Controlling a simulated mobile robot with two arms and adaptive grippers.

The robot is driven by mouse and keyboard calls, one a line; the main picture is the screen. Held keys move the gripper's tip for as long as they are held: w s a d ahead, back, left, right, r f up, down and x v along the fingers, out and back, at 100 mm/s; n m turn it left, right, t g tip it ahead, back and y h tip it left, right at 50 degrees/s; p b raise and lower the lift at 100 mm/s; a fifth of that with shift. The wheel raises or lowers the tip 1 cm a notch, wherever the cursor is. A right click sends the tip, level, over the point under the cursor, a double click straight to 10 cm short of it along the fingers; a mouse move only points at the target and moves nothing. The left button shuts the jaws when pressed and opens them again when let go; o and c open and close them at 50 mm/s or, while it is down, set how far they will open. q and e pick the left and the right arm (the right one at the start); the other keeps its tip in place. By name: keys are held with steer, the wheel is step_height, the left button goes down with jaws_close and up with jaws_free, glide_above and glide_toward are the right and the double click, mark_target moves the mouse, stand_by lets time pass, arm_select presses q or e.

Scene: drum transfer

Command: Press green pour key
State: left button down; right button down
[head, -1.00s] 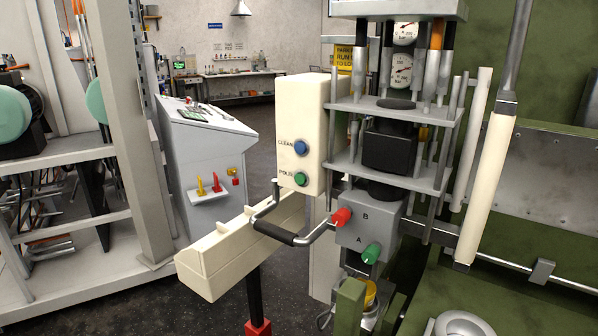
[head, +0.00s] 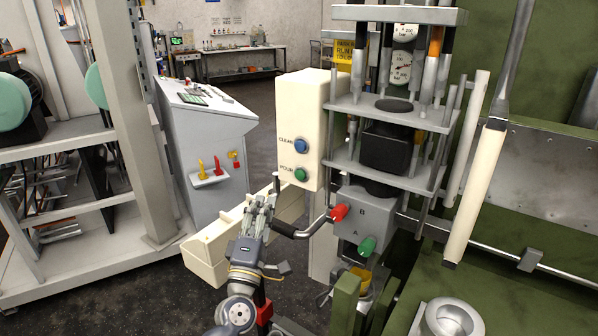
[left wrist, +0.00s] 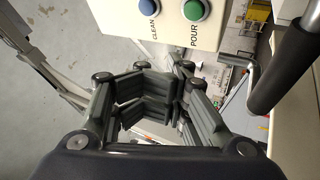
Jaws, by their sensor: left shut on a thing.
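The green POUR key (head: 300,174) is a round button low on the cream control box (head: 305,115). It also shows at the top of the left wrist view (left wrist: 194,10). The blue CLEAN key (head: 300,146) is above it in the head view. My left gripper (head: 263,205) is below and left of the green key, apart from it in the head view. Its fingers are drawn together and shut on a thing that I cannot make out. My right gripper is in neither view.
A bent metal handle (head: 300,230) with a dark grip stands close to the right of my left gripper. The red knob (head: 338,212) and green knob (head: 367,246) sit on a grey block. A cream trough (head: 205,258) lies behind my gripper.

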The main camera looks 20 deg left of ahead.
mark_target(300, 175)
arm_select(q)
steer(key=shift+s+a+r+n, duration=0.1)
steer(key=shift+a+r+n, duration=0.1)
steer(key=shift+r, duration=0.15)
steer(key=shift+a+r+n, duration=0.1)
steer(key=shift+r+n, duration=0.1)
steer(key=shift+r, duration=0.1)
steer(key=w+d+b, duration=0.3)
steer(key=w, duration=0.5)
steer(key=shift+w, duration=0.2)
stand_by(1.3)
steer(key=shift+w+d, duration=0.2)
steer(key=shift+w, duration=0.2)
